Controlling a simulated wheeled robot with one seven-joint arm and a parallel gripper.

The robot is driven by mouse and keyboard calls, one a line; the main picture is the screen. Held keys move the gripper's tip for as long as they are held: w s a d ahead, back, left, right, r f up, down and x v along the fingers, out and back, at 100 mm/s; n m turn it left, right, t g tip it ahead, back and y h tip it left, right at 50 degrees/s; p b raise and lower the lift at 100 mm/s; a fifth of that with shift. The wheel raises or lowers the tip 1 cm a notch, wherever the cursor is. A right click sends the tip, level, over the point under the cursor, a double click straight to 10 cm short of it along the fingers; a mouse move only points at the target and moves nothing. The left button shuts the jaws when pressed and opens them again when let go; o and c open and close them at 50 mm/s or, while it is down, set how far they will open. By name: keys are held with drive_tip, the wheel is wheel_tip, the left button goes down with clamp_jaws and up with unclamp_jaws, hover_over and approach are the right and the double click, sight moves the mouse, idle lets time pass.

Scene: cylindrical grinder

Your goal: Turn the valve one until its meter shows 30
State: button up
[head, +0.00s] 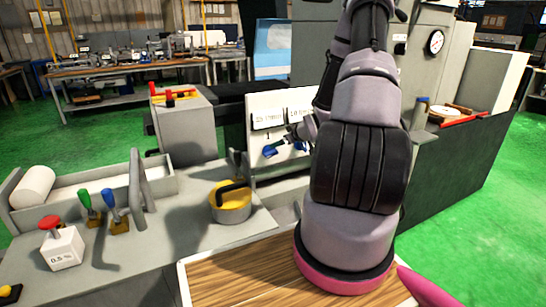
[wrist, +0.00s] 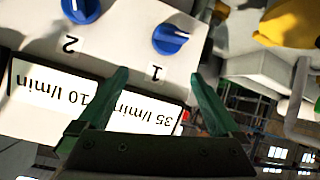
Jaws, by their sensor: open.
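Valve one is a blue knob (wrist: 171,39) on a white panel, above the numeral 1 in the wrist view, which shows the panel upside down. Its meter (wrist: 150,118) reads 35 l/min, partly covered by a finger. Valve two (wrist: 80,8) is another blue knob, cut by the top edge, and its meter (wrist: 60,95) reads 10 l/min. My gripper (wrist: 160,82) is open and empty, its green fingers pointing towards valve one but apart from it. In the head view the panel (head: 258,108) stands left of my arm, which hides part of it.
A yellow round object with a black handle (head: 231,205) stands on the grey bench in front of the panel. A red-button box (head: 62,246) and green and blue handled tools (head: 100,212) are at left. A wooden top (head: 230,275) lies below my arm.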

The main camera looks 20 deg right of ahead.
sight(273, 155)
drive_tip(key=s+a+f+m+t, duration=0.1)
drive_tip(key=s+f+t, duration=0.15)
drive_tip(key=f, duration=0.25)
drive_tip(key=s+f+m+t, duration=0.1)
drive_tip(key=s+f+t, duration=0.1)
drive_tip(key=f+t, duration=0.25)
drive_tip(key=shift+g+h, duration=0.3)
drive_tip(key=w, duration=1)
drive_tip(key=shift+w+a, duration=0.2)
drive_tip(key=shift+w, duration=0.15)
